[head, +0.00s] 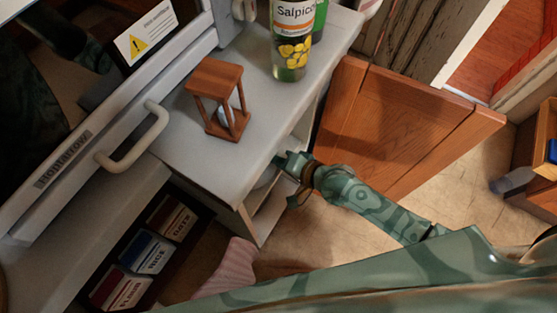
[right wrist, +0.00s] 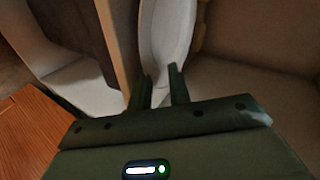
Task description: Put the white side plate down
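The white side plate (right wrist: 168,35) is in the right wrist view, seen steeply, just beyond and partly between my fingertips. In the head view a small white patch, likely its rim (head: 265,178), shows in the opening under the counter top. My right gripper (head: 287,178) is at this opening, in front of the cabinet. In the right wrist view its two fingers (right wrist: 161,82) stand apart, with a gap between them near the plate's edge. I see no clear contact. What the plate rests on is hidden. My left gripper is not in view.
The wooden cabinet door (head: 400,125) hangs open behind my right arm. An hourglass (head: 217,98) and a bottle (head: 293,40) stand on the counter (head: 190,150). Tiled floor shows at right.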

